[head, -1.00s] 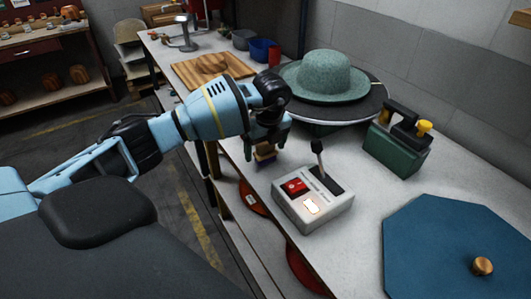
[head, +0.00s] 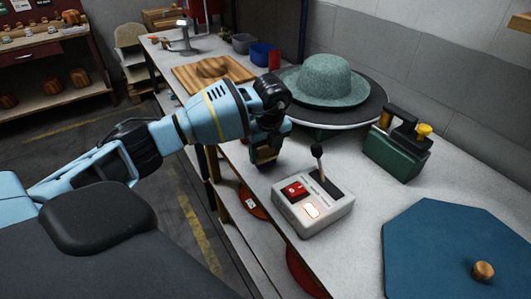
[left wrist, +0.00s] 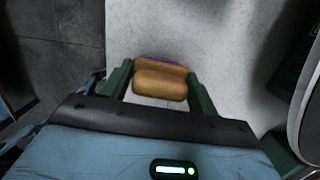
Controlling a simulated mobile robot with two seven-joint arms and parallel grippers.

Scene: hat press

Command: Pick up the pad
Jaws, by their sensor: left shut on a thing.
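The pad has a tan, rounded wooden back with a thin purple edge; it shows best in the left wrist view (left wrist: 160,84). My left gripper (left wrist: 162,88) is shut on it, one green finger at each side. In the head view my left gripper (head: 266,158) points down near the table's front edge, left of the switch box, and mostly hides the pad. I cannot tell whether the pad touches the table. My right gripper is not in view.
A white control box (head: 313,204) with a red switch and lever stands close to the gripper. Behind are a green hat (head: 320,82) on a round dark plate, a green block with handle (head: 397,145), and a wooden board (head: 190,79). A blue octagonal plate (head: 430,245) lies front right.

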